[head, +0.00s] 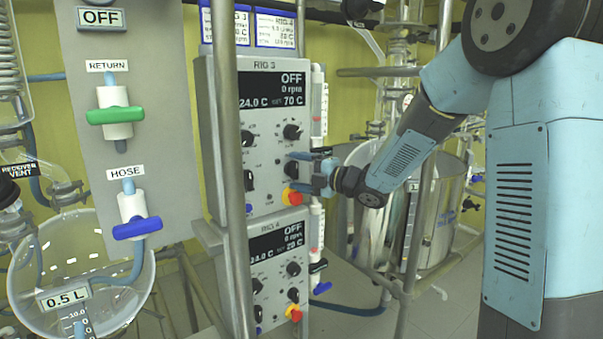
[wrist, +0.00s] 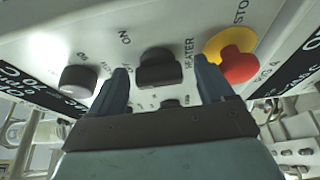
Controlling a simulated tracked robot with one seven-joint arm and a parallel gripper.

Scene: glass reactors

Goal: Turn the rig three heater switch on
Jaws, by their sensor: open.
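The rig three control box (head: 228,150) is a white panel with a black display (head: 272,88) reading OFF, 0 rpm, 24.0 C and 70 C. Its heater switch (wrist: 160,70) is a black knob beside the printed words HEATER and ON in the wrist view. The knob's pointing direction is hard to read. My gripper (head: 303,171) is at the panel's right side. In the wrist view my gripper (wrist: 160,80) is open, with one blue finger on each side of the heater knob. I cannot tell whether the fingers touch it.
A red stop button on a yellow collar (wrist: 235,62) sits close beside one finger. Another black knob (wrist: 78,79) lies beyond the other finger. The rig four box (head: 280,270) is directly below. A metal post (head: 230,160) stands in front of the panel. A steel vessel (head: 440,215) stands behind my arm.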

